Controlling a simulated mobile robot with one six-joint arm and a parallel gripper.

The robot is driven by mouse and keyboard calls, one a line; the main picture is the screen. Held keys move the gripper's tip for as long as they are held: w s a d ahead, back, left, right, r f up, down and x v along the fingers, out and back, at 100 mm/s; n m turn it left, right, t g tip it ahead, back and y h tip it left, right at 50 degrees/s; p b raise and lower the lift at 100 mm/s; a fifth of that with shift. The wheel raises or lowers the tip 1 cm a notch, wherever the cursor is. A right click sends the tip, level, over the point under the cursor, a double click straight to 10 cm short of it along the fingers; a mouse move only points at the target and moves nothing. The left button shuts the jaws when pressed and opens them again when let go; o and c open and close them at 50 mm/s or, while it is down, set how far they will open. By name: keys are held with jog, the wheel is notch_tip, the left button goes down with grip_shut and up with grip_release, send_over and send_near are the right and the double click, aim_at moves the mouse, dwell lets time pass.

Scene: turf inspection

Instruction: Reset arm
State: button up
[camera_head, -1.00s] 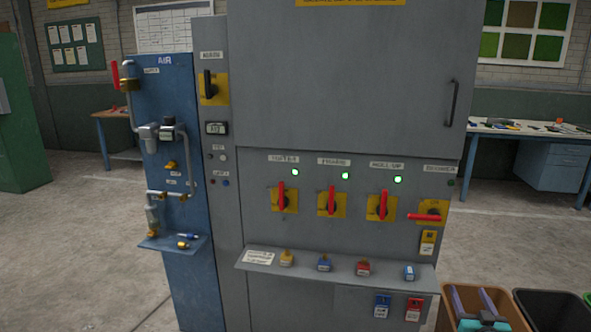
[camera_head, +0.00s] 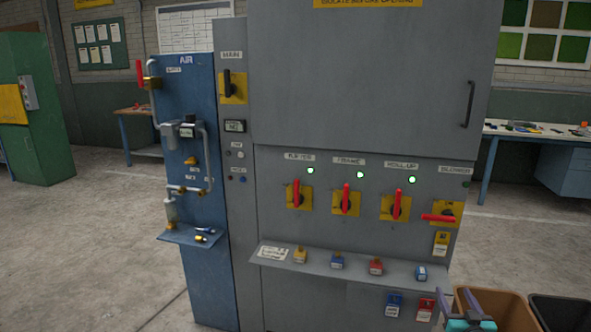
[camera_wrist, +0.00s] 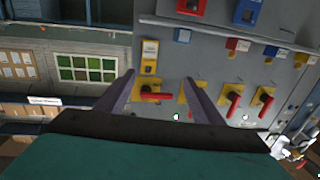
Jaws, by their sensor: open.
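My gripper (camera_head: 479,296) shows at the lower right of the head view, in front of the grey cabinet (camera_head: 365,80). In the wrist view my gripper (camera_wrist: 160,78) is open with nothing between its purple fingers; this view shows the cabinet upside down. Three red switch handles (camera_head: 296,194) stand upright with green lamps lit above them. The fourth red handle (camera_head: 438,218) lies horizontal under a dark lamp. In the wrist view that horizontal handle (camera_wrist: 157,95) appears between the fingers, beyond them, and I see no contact.
A shelf (camera_head: 350,268) under the switches holds several small padlocks. Blue and red tags (camera_head: 393,305) hang below it. A blue air panel (camera_head: 188,110) stands at the left. Brown and black bins (camera_head: 560,312) stand at the lower right. Floor at the left is open.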

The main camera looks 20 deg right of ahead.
jog(key=w+a+f+n+y, duration=0.1)
jog(key=w+a+f+y, duration=0.3)
jog(key=w+a, duration=0.6)
jog(key=w+a+f+n+y, duration=0.15)
jog(key=w+a+f, duration=0.45)
jog(key=a, duration=0.7)
jog(key=w+a+f+g+p, duration=0.1)
jog(key=w+a+f+g, duration=0.2)
jog(key=a+f, duration=1.15)
jog(key=s+a+f+g+y, duration=0.1)
jog(key=s+a+f+g, duration=0.7)
jog(key=s+a+f, duration=0.65)
jog(key=s+a+n+g+y, duration=0.1)
jog(key=s+g, duration=0.4)
jog(key=s, duration=0.6)
jog(key=s+a+n+g+y, duration=0.1)
jog(key=s+a+g, duration=0.3)
jog(key=s, duration=0.6)
jog(key=shift+s+f+n+g, duration=0.4)
jog(key=shift+f+n+g, duration=0.1)
jog(key=shift+n, duration=0.25)
